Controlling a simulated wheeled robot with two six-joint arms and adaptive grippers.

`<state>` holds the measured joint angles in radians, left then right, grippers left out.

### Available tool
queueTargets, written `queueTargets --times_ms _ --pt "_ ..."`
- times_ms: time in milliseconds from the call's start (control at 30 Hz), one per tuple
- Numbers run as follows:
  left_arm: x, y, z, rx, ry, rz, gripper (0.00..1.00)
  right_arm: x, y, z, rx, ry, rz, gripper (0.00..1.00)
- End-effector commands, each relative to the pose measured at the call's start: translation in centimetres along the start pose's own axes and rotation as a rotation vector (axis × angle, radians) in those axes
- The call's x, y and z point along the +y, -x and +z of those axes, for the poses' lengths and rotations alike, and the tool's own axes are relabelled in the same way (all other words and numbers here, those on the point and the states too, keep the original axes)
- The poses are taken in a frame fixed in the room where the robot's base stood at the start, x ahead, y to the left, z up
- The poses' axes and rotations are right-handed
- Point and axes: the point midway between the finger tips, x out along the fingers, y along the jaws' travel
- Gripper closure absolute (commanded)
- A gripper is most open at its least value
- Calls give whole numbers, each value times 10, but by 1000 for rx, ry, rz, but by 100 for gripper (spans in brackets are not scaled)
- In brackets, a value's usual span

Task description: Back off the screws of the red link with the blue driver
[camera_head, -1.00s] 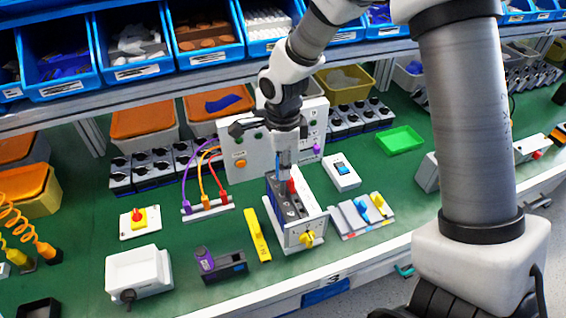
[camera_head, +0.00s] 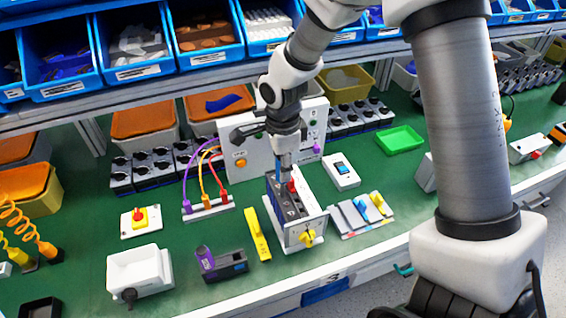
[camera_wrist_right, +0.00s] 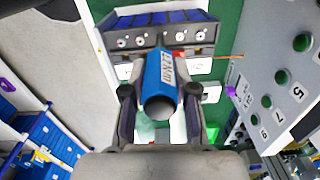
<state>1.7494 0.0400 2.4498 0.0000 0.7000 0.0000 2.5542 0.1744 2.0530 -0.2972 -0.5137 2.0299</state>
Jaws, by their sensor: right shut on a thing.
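The switch block (camera_head: 297,229) stands upright on the green bench, with a white body, a yellow knob (camera_head: 308,238) and a dark top with several terminals. A small red part, likely the red link (camera_head: 292,186), shows at the top's far end; its screws are too small to make out. My right gripper (camera_head: 284,162) points down over that end. It is shut on the blue driver (camera_wrist_right: 161,80), which lies between the fingers (camera_wrist_right: 160,112) in the right wrist view. The driver's tip is hidden, so contact with a screw cannot be told. My left gripper is out of view.
A grey panel (camera_head: 238,143) with buttons stands behind the block. Red, orange and purple plugs (camera_head: 207,205) sit to its left, and a yellow bar (camera_head: 257,234) lies close beside it. Green bench is clear near the green tray (camera_head: 399,140).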

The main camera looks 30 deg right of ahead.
Motion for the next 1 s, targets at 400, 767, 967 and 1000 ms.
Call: queueTargets --times_ms 400,767,967,1000 --pt "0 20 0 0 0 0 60 0 1 0 1 274 1 100" --pt "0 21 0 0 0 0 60 0 1 0 1 271 1 100" --pt "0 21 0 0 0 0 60 0 1 0 1 271 1 100" --pt "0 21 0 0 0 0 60 0 1 0 1 271 1 100"
